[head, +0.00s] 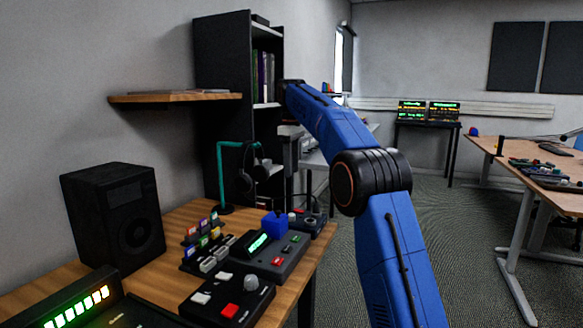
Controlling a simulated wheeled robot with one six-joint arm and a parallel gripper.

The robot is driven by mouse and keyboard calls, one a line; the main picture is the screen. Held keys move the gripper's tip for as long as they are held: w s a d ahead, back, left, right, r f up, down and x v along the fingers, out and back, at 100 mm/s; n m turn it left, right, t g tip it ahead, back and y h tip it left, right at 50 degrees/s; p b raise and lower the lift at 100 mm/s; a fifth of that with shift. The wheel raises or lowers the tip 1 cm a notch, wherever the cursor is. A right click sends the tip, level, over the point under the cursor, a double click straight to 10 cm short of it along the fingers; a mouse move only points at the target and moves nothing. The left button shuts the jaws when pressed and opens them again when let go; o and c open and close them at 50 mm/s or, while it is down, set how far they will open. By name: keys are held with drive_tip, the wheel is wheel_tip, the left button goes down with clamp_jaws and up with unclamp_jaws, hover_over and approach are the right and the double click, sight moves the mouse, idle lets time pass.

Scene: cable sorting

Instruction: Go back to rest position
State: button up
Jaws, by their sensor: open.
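My blue arm reaches up from the lower right and bends at a dark elbow joint. My gripper (291,160) hangs below the dark wrist, in front of the shelf unit and above the far end of the wooden desk (184,218). It is small and dark here, and its fingertips are hard to make out. I see nothing held in it. On the desk, a rack of small coloured connectors (205,232) stands beside a black device with a green display (259,243). A blue block (275,225) sits at that device's back edge.
A black speaker (115,215) stands at the desk's left. A control box with a red button (228,301) is in front. Headphones hang on a teal stand (221,180). A wall shelf (175,97) juts out above. Carpeted floor is open to the right.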

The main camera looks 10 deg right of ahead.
drive_tip(key=s+d+m+t, duration=0.1)
drive_tip(key=s+d+m, duration=0.15)
drive_tip(key=s, duration=1.15)
drive_tip(key=s+d+m+t, duration=0.1)
drive_tip(key=s+d+m, duration=0.15)
drive_tip(key=s, duration=1.15)
drive_tip(key=s+d+f+m+t, duration=0.1)
drive_tip(key=s+f+m, duration=0.2)
drive_tip(key=s+f, duration=0.8)
drive_tip(key=s+d+f+m+t, duration=0.1)
drive_tip(key=s+f+m, duration=0.2)
drive_tip(key=s+f, duration=0.8)
drive_tip(key=s, duration=0.6)
drive_tip(key=shift+s+d+t, duration=0.15)
drive_tip(key=shift+s+t, duration=0.05)
drive_tip(key=shift+t, duration=0.2)
